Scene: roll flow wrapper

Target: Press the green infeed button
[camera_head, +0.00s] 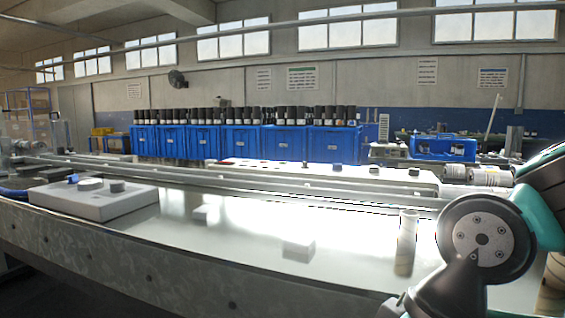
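I cannot make out a clearly green button in the head view. A pale control box (95,203) lies on the left of the bench, with two grey round knobs or buttons (91,184) and a small blue one (73,179) on top. Behind the rail, a long white panel (330,172) carries a small reddish piece (228,162) and several dark knob-like pieces (336,168); their exact kind is too small to tell. My gripper is outside the view; only my teal and grey arm joint shows at the lower right.
A shiny bench top (240,235) spans the front, mostly clear in the middle. Blue crates (285,142) with dark cylinders stand behind.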

